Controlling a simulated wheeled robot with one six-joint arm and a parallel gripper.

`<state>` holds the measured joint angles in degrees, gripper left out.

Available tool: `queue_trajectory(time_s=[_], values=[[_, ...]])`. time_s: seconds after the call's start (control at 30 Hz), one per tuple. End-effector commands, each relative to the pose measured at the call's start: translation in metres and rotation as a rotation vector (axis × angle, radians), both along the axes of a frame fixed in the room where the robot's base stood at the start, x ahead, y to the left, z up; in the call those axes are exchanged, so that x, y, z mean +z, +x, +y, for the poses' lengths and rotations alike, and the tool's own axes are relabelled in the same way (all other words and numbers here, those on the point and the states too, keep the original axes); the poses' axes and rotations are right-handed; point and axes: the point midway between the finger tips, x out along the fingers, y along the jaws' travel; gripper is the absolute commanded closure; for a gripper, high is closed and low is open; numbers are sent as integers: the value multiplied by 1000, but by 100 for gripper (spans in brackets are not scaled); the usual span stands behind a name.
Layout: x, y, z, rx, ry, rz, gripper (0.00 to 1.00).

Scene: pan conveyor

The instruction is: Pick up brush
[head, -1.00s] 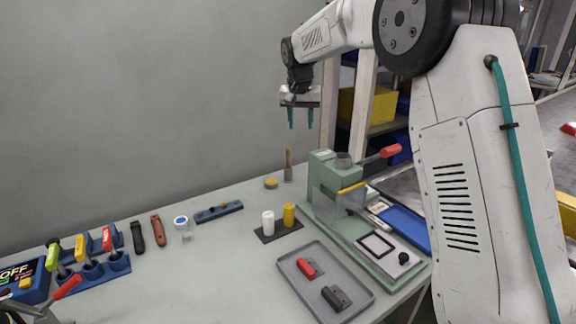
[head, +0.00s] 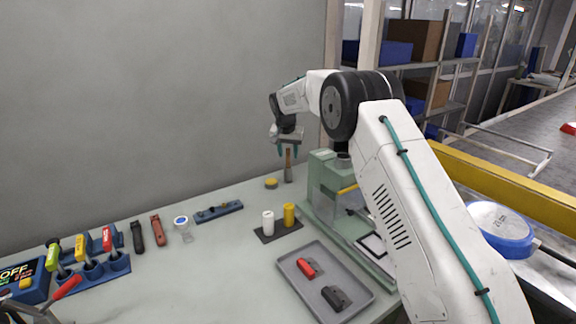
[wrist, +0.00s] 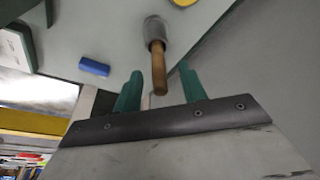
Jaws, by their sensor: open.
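The brush (head: 288,161) stands upright near the wall at the back of the table, its brown wooden handle up and a grey lower part on or near the tabletop. In the wrist view the handle (wrist: 158,70) points toward the camera, with the grey part (wrist: 157,30) below it. My gripper (head: 288,152) is above the brush, green fingers pointing down. In the wrist view my gripper (wrist: 160,72) is open, and the handle's top appears between the fingertips, nothing clamped. Whether the fingers reach down past the handle's top is hard to tell.
A green press (head: 325,178) stands close to the right of the brush. A yellow round tin (head: 271,183) sits just left of it. White and yellow cylinders (head: 268,222) and a grey tray (head: 355,303) are nearer. The wall is close behind.

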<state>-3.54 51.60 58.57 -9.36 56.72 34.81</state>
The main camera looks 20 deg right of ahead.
Motion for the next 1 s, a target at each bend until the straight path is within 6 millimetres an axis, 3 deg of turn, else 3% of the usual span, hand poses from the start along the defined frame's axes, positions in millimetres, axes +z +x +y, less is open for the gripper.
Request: queue_trajectory(time_s=[0.13, 0.37, 0.5, 0.53, 1.0], values=[[-20, 4, -3, 0, -2, -1, 59], [-22, 5, -3, -1, -2, -2, 59], [-22, 5, -3, -1, -2, -2, 95], [-22, 5, -3, -1, -2, -2, 100], [-14, 5, -3, 0, -2, -4, 100]])
